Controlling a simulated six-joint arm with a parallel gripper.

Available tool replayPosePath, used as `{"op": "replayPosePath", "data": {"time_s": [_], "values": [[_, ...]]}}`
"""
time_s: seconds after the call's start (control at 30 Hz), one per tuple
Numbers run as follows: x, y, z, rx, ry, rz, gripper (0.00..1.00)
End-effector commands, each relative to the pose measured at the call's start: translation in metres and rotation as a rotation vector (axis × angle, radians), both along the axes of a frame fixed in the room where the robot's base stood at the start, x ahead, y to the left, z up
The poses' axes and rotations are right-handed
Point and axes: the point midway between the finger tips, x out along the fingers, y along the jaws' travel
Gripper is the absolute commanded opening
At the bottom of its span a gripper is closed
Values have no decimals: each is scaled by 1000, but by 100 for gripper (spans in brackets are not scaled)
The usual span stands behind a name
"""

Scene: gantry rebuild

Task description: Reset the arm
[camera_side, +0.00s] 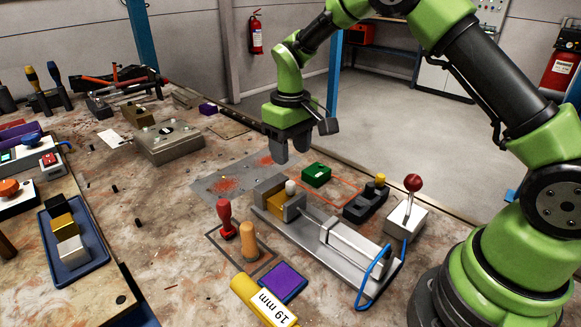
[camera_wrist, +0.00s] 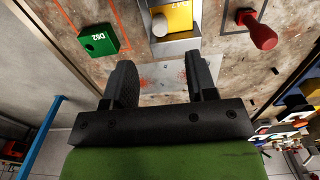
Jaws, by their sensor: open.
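My gripper (camera_side: 290,150) hangs from the green arm above the worktable (camera_side: 165,265), fingers pointing down. In the wrist view my gripper (camera_wrist: 162,85) shows its two dark fingers apart with nothing between them. Below and in front of it in the side view is a grey clamping fixture (camera_side: 345,245) that holds a yellow block (camera_side: 272,200) at its left end. The yellow block also shows in the wrist view (camera_wrist: 180,17), ahead of the fingers. A green block (camera_side: 316,175) lies behind the fixture, clear of my gripper.
A red-handled stamp (camera_side: 227,220) and a wooden-handled one (camera_side: 249,242) stand in front of the fixture. A lever box (camera_side: 408,212) with a red knob stands to its right. A blue tray (camera_side: 92,262) holds several blocks at the left. A grey metal box (camera_side: 165,147) stands farther back.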

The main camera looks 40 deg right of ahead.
Motion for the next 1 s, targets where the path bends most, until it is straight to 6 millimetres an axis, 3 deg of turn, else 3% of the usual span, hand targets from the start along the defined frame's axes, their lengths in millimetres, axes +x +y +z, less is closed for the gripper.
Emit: {"op": "replayPosePath", "data": {"time_s": [0.2, 0.7, 0.83, 1.0], "values": [[0, 0, 22, 0, -1, 0, 52], [-1, 0, 28, 2, -7, -3, 52], [-10, 3, 54, 15, -51, -25, 52], [-44, 11, 112, 52, -162, -87, 52]]}}
